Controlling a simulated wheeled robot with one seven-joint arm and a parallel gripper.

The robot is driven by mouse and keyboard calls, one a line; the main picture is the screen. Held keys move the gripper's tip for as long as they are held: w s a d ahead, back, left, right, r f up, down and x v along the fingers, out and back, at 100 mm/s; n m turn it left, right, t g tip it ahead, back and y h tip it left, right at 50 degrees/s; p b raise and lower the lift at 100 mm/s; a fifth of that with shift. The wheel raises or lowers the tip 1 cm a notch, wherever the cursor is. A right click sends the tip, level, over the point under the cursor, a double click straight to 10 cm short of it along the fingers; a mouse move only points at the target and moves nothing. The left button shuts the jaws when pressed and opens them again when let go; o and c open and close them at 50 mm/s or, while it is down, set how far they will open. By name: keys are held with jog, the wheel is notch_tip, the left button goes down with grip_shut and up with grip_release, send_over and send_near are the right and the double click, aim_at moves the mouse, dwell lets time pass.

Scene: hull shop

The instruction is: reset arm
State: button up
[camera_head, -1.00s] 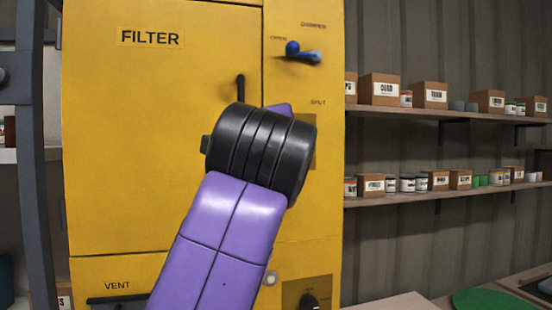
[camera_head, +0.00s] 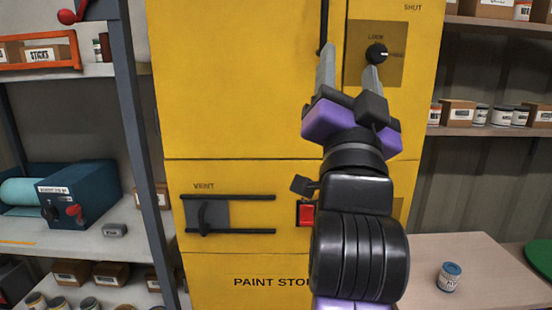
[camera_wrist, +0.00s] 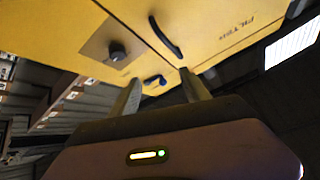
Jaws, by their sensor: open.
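My gripper (camera_head: 350,80) is open and empty in the head view. Its two grey fingers point up in front of the yellow paint cabinet (camera_head: 240,90), just left of the lock knob (camera_head: 377,53). In the wrist view my gripper (camera_wrist: 160,98) shows two separate fingers with nothing between them. Beyond the fingers are the cabinet's dark door handle (camera_wrist: 165,38), the knob (camera_wrist: 117,50) and a blue lever (camera_wrist: 155,80). I cannot tell the exact gap between fingers and cabinet. My arm hides part of the lower cabinet.
A vent slider (camera_head: 213,215) and a red button (camera_head: 306,214) are on the cabinet's lower front. At right, a small jar (camera_head: 449,277) stands on a table (camera_head: 425,250). Shelves at left hold a blue machine (camera_head: 85,195) and boxes. A grey post (camera_head: 135,130) stands at left.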

jog(key=s+d+f+n+g+y, duration=0.1)
jog(key=s+f+n+y, duration=0.3)
jog(key=f, duration=0.6)
jog(key=s+f+n+g+y, duration=0.15)
jog(key=s+f+n, duration=0.3)
jog(key=f, duration=0.55)
jog(key=s+d+f+n+y, duration=0.1)
jog(key=s+f+n+y, duration=0.4)
jog(key=f, duration=0.5)
jog(key=s+d+f+m+g+h, duration=0.2)
jog(key=s+d+f+g+h, duration=0.1)
jog(key=s+f, duration=0.7)
jog(key=s+d+f+m+g+h, duration=0.3)
jog(key=s+f, duration=0.6)
jog(key=s, duration=0.9)
jog(key=shift+d+f+g, duration=0.35)
jog(key=shift+d+g, duration=0.55)
jog(key=shift+g, duration=0.05)
jog(key=shift+m, duration=0.25)
